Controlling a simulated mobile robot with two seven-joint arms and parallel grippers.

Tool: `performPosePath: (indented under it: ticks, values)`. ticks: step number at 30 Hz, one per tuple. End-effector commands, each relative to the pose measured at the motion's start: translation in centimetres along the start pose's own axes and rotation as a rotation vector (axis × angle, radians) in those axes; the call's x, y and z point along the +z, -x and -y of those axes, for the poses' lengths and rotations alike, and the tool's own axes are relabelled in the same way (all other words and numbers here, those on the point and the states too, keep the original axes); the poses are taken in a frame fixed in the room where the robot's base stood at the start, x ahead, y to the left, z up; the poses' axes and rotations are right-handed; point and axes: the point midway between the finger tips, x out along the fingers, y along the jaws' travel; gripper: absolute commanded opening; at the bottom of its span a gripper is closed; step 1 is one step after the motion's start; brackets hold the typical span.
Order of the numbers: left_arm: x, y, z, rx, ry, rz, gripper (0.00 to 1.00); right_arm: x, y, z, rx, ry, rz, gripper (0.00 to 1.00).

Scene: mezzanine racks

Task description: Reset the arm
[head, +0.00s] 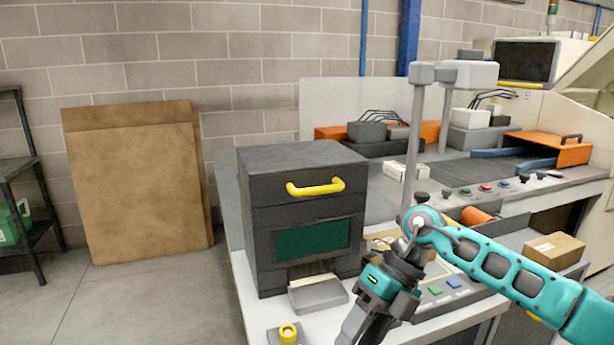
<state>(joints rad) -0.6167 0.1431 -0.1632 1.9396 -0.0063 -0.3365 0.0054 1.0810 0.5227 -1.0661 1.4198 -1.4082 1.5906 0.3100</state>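My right arm (500,270) is teal and comes in from the right. It bends at a joint in front of the control panel, and its wrist points down and to the left. My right gripper (358,330) is dark and sits at the bottom edge of the head view, over the white table (395,333). Its fingertips are not clearly seen, so I cannot tell if it is open or shut. My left gripper is not in view.
A dark grey box machine (265,223) with a yellow handle (315,187) stands left of my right gripper. A yellow button box (288,333) is in front. A grey post (414,140) rises behind my arm. A cardboard box (553,248) lies to the right.

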Motion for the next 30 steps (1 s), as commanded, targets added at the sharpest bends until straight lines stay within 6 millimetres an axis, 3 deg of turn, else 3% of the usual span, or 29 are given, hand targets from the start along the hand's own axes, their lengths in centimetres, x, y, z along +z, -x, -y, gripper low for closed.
performPosePath:
  ticks: [1,3,6,10,14,17,23,26,30]
  values:
    - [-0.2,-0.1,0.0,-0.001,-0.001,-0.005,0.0,0.0,-2.2,-2.0,0.127,0.013,0.021,0.47]
    - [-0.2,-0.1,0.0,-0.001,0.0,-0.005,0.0,0.2,-4.2,-5.0,0.313,0.012,0.072,0.47]
    - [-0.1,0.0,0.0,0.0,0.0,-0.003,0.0,0.6,-5.7,-8.8,0.584,-0.03,0.162,0.47]
    - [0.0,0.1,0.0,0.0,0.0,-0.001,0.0,1.3,-5.6,-12.0,0.915,-0.156,0.297,0.47]
    - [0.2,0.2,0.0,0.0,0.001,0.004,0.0,2.1,-4.3,-12.3,1.206,-0.361,0.446,0.47]
    - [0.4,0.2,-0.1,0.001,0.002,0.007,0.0,2.6,-3.4,-10.4,1.393,-0.568,0.566,0.47]
    - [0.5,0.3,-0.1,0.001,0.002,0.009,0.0,1.5,-4.0,-2.3,1.646,-1.095,0.798,0.47]
    - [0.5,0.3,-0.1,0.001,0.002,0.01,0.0,-0.8,-6.1,2.8,1.7,-1.405,0.899,0.47]
    - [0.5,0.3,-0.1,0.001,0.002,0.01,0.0,-6.0,-10.5,9.2,1.691,-1.854,1.002,0.47]
